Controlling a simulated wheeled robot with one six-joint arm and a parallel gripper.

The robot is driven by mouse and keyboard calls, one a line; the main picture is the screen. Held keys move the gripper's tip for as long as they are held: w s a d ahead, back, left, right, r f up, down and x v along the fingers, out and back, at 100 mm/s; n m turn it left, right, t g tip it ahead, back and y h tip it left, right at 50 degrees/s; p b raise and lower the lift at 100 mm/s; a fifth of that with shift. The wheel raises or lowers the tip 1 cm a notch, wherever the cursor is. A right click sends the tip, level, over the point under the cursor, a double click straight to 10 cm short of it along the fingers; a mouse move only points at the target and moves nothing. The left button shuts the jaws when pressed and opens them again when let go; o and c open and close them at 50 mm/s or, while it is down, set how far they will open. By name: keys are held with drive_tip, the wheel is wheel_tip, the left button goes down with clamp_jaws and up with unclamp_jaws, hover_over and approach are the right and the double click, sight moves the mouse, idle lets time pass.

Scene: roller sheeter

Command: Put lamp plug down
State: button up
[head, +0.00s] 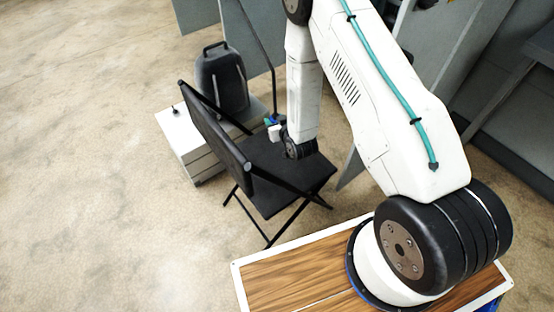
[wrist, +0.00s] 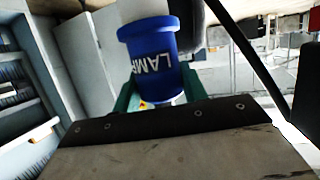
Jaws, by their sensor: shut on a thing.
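The lamp plug (wrist: 150,60) is a blue cylinder with LAMP in white letters. In the wrist view it sits between the green fingers of my gripper (wrist: 158,90), which is shut on it. In the head view my gripper (head: 272,122) is small, and only a bit of blue shows there. It appears at the far side of the black folding chair (head: 276,189), near the low white cabinet (head: 181,143). I cannot tell how high the plug is above any surface.
A dark canister (head: 221,80) with a handle stands on the cabinet behind the chair back. Grey panels (head: 250,35) stand behind. A wood-topped surface (head: 285,280) with a white rim is in front. The concrete floor at left (head: 90,200) is clear.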

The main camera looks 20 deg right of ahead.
drive_tip(key=shift+y, duration=0.3)
drive_tip(key=f, duration=0.5)
drive_tip(key=w+f, duration=0.1)
drive_tip(key=f, duration=0.2)
drive_tip(key=shift+a, duration=0.3)
drive_tip(key=shift+f, duration=2.15)
drive_tip(key=o, duration=1.2)
drive_tip(key=shift+s+f, duration=0.1)
drive_tip(key=shift+f, duration=0.05)
